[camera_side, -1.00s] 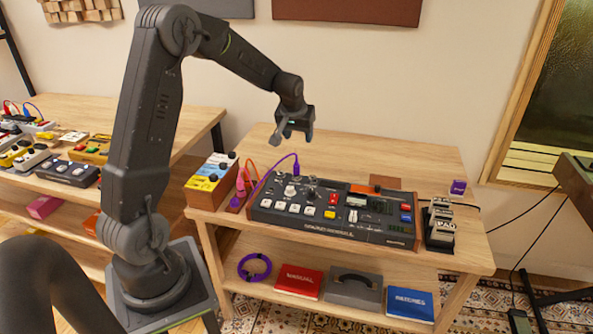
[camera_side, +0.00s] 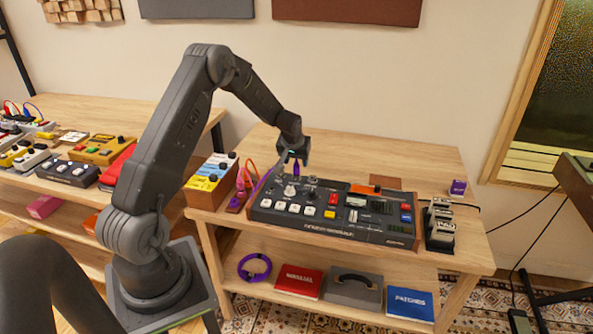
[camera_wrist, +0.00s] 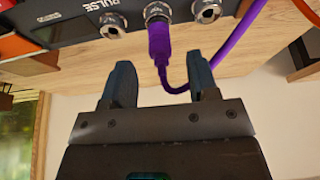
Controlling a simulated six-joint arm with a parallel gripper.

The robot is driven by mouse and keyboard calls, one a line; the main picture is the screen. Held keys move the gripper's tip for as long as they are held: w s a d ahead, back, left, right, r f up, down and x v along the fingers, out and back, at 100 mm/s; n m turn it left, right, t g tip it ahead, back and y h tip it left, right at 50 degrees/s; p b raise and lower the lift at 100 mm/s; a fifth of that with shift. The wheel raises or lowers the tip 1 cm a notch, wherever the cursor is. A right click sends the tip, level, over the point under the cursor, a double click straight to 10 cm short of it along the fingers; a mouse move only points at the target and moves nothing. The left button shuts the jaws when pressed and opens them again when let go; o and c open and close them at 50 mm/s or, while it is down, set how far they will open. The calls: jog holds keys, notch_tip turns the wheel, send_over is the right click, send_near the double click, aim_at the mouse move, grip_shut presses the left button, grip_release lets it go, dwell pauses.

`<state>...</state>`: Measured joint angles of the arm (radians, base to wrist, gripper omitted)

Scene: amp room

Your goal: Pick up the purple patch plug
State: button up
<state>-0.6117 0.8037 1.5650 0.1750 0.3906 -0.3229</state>
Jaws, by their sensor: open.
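The purple patch plug (camera_wrist: 158,42) sits in the middle jack on the back of the grey-black pedal unit in the wrist view, with its purple cable curving off to the right. In the side view the purple plug (camera_side: 296,168) shows as a small purple bit at the fingers, at the unit's back edge. My gripper (camera_wrist: 161,78) is open in the wrist view, its two dark fingers on either side of the plug's line. The plug lies just beyond the fingertips and looks untouched. In the side view my gripper (camera_side: 293,157) hangs low over the unit's back edge.
The pedal unit (camera_side: 335,218) fills the table's middle. A multicoloured box (camera_side: 210,182) and red and purple cables (camera_side: 245,180) stand at its left. Grey footswitches (camera_side: 440,222) and a small purple box (camera_side: 458,188) are at its right.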

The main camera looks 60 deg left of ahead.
aim_at(296, 163)
jog(key=shift+x, duration=1.95)
jog(key=shift+s+d, duration=0.1)
jog(key=shift+s, duration=0.1)
jog(key=shift+c, duration=0.5)
jog(key=c, duration=0.9)
